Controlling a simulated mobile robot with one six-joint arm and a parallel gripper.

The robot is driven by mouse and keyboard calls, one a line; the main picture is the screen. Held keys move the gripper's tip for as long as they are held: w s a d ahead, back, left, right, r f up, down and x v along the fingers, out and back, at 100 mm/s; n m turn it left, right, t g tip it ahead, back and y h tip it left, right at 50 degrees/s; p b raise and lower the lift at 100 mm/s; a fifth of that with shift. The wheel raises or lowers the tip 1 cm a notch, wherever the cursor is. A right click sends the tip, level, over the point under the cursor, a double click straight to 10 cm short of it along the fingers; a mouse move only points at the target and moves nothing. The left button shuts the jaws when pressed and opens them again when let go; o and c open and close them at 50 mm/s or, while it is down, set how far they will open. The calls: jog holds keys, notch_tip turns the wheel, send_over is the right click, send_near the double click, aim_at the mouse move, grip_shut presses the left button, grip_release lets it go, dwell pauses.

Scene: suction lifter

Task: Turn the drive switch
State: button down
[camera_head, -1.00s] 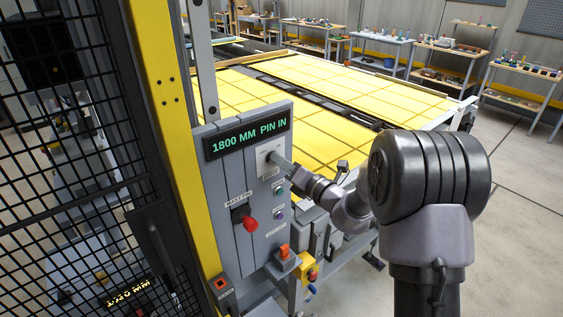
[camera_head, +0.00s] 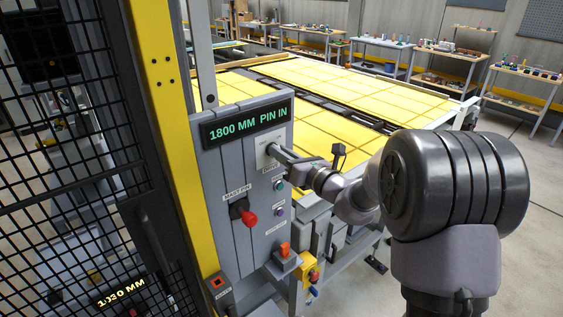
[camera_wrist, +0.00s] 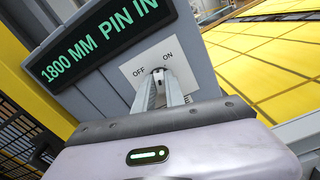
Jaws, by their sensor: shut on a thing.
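The drive switch (camera_wrist: 158,73) sits on a white plate (camera_wrist: 146,66) marked OFF and ON, below the display on the grey control panel. In the wrist view my gripper (camera_wrist: 161,88) reaches the plate with its two fingers shut around the switch. The fingers cover most of the switch, so its exact angle is hard to tell. In the head view my gripper (camera_head: 275,151) comes in from the right and meets the white plate (camera_head: 266,147) at the panel's upper right.
The display (camera_head: 247,126) reads 1800 MM PIN IN. Below the plate are a red-knobbed mast pin handle (camera_head: 247,217), small buttons (camera_head: 279,185) and an orange switch (camera_head: 285,250). A yellow post (camera_head: 170,130) and black mesh fence (camera_head: 75,170) stand left; yellow-topped tables (camera_head: 330,85) lie behind.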

jog(key=n+b, duration=0.4)
jog(key=b, duration=0.1)
jog(key=n+b, duration=0.4)
jog(key=b, duration=0.1)
jog(key=n+b, duration=0.4)
jog(key=b, duration=0.2)
jog(key=shift+s+a+f, duration=0.15)
jog(key=shift+s+a, duration=0.05)
jog(key=shift+a, duration=0.05)
jog(key=c, duration=1.4)
grip_release()
jog(key=shift+s, duration=0.1)
